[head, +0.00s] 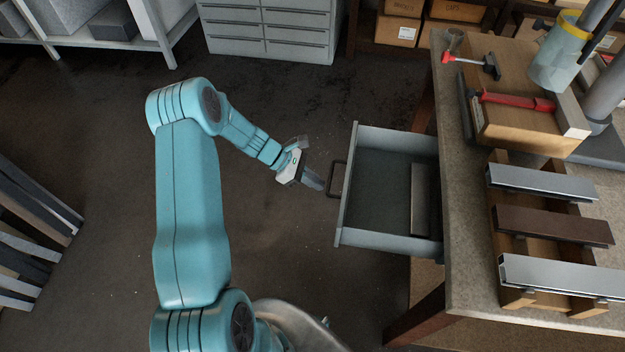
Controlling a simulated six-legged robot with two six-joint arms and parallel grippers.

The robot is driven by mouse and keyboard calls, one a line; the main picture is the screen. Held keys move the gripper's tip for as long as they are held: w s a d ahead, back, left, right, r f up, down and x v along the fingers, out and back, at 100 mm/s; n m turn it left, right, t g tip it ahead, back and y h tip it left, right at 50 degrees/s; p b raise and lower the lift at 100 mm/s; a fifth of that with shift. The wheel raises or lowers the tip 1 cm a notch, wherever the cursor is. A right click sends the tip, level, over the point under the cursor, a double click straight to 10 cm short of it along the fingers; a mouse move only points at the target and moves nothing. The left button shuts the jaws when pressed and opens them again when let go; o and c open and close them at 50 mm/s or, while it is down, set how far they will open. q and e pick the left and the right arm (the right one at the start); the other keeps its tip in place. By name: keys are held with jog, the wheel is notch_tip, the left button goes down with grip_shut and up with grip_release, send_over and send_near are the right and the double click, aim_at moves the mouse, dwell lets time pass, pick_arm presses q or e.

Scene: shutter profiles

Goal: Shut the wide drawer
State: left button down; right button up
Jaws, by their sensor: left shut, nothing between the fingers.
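The wide drawer (378,213) is grey and stands pulled out to the left from under the workbench. A dark bar handle (336,180) is on its front panel. A flat grey-brown strip (419,199) lies inside near the bench side. My left gripper (318,186) is shut and empty, with its fingertips just left of the handle. I cannot tell whether they touch it. My right gripper is not in view.
The workbench (462,215) fills the right side. On it are a rack with several profiles (555,226), a cardboard box (515,120) and a red-handled tool (510,100). Profiles (35,215) stand at the far left. The dark floor around my left arm is clear.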

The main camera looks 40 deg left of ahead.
pick_arm(q)
jog(key=b, duration=0.5)
send_over(406, 208)
jog(key=a, duration=0.1)
jog(key=shift+s+f, duration=0.1)
jog(key=shift+s, duration=0.25)
jog(key=shift+w+d, duration=0.3)
jog(key=shift+d, duration=0.25)
